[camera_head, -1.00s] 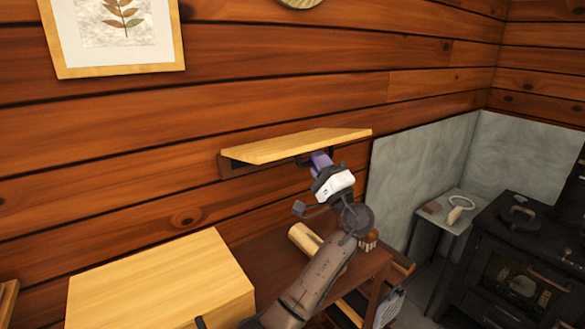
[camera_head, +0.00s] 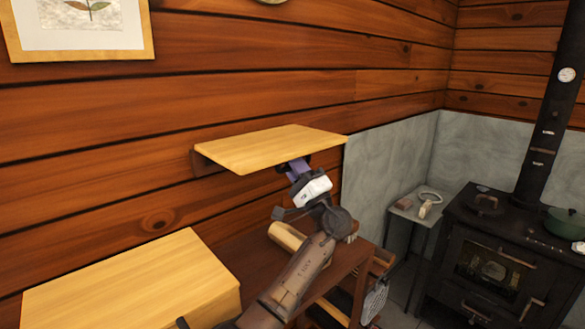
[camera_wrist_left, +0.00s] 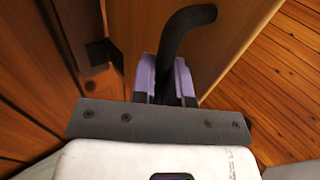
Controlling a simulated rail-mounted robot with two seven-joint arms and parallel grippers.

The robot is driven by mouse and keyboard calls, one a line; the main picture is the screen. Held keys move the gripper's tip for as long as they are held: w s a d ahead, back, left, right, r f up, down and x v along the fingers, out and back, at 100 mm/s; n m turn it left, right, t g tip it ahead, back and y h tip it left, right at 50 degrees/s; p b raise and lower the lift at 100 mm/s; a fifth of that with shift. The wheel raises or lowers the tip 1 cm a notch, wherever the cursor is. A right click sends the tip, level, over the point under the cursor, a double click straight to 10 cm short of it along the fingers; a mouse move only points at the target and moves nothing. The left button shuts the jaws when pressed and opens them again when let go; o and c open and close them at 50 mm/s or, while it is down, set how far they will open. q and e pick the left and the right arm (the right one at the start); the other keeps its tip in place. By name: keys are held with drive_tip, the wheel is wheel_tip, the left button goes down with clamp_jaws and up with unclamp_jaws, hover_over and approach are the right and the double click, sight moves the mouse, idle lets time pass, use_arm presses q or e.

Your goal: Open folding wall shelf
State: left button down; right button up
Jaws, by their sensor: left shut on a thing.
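The folding wall shelf (camera_head: 270,149) is a light wooden board fixed to the plank wall, and it stands out from the wall about level. My left gripper (camera_head: 296,166) is under the board near its right end. In the left wrist view its purple fingers (camera_wrist_left: 166,82) are shut on a dark curved bar (camera_wrist_left: 183,40), which is under the shelf's wooden underside (camera_wrist_left: 140,20). A dark bracket (camera_wrist_left: 98,55) shows on the wall beside it. In the head view the bar is mostly hidden by the board and my gripper. My right gripper is not in view.
A dark wooden table (camera_head: 262,262) with a light wooden roll-like object (camera_head: 287,236) is below the shelf. A pale wooden cabinet (camera_head: 130,285) is at the lower left. A black stove (camera_head: 490,255) and a small side table (camera_head: 412,212) are at the right.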

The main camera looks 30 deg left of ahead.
use_arm(q)
drive_tip(key=shift+a, duration=0.1)
drive_tip(key=c, duration=1.5)
unclamp_jaws()
drive_tip(key=shift+o, duration=1.4)
drive_tip(key=shift+a, duration=0.1)
drive_tip(key=shift+s+d+f, duration=0.1)
drive_tip(key=shift+d+f, duration=0.1)
drive_tip(key=shift+d, duration=0.1)
drive_tip(key=s+d+p, duration=0.1)
drive_tip(key=s+d, duration=0.2)
drive_tip(key=d, duration=0.9)
drive_tip(key=shift+s+f, duration=0.2)
